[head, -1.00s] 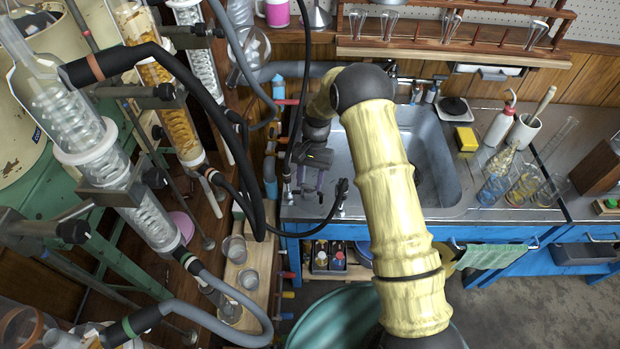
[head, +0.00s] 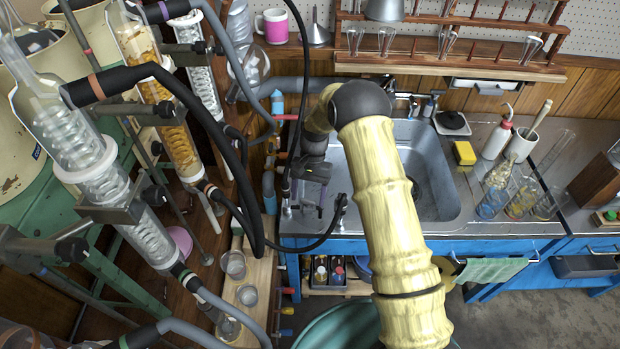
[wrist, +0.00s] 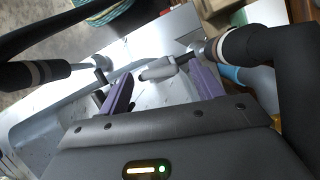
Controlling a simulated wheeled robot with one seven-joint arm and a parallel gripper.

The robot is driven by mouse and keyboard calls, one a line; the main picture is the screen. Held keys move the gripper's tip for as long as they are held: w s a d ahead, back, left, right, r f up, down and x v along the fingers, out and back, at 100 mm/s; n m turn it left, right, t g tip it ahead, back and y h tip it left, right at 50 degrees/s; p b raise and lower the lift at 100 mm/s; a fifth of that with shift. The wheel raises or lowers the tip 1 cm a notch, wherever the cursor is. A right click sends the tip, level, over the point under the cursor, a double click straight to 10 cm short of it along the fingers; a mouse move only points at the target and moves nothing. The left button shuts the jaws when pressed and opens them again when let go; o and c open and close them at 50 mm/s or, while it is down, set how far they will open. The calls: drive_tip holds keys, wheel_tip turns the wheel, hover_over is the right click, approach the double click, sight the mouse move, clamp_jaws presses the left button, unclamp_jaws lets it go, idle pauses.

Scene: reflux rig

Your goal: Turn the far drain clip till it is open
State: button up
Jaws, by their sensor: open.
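My gripper (head: 311,194) is over the front left rim of the sink, with its purple fingers spread apart. In the wrist view my gripper (wrist: 158,69) is open, and a small grey handle (wrist: 158,70) lies between its fingers. The handle runs toward a metal fitting (wrist: 199,48) beside the right finger, at the end of a black hose. It looks like a drain clip, but I cannot tell whether a finger touches it. Another black hose ends at a metal fitting (wrist: 96,62) left of the left finger. The clips are too small to make out in the head view.
The steel sink (head: 440,175) is behind and right of my gripper. Black hoses (head: 318,244) loop close by on its left and front. Glass coil condensers (head: 85,165) stand at the left. A yellow sponge (head: 464,153) and a bottle (head: 497,140) stand right of the sink.

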drive_tip(key=v, duration=1.7)
drive_tip(key=shift+b, duration=0.35)
drive_tip(key=shift+r, duration=0.1)
drive_tip(key=shift+d+r, duration=0.1)
drive_tip(key=c, duration=0.7)
drive_tip(key=s+d+r+n+t, duration=0.1)
drive_tip(key=s+d, duration=0.3)
drive_tip(key=s, duration=0.4)
drive_tip(key=s+d+r+n+t, duration=0.1)
drive_tip(key=s+d+t, duration=0.2)
drive_tip(key=s, duration=0.6)
drive_tip(key=s+d+r+n+t+h, duration=0.1)
drive_tip(key=s+d+t, duration=0.2)
drive_tip(key=s+d, duration=0.3)
drive_tip(key=s, duration=0.3)
drive_tip(key=shift+s+r, duration=0.15)
drive_tip(key=shift+s, duration=0.1)
drive_tip(key=shift+d, duration=0.1)
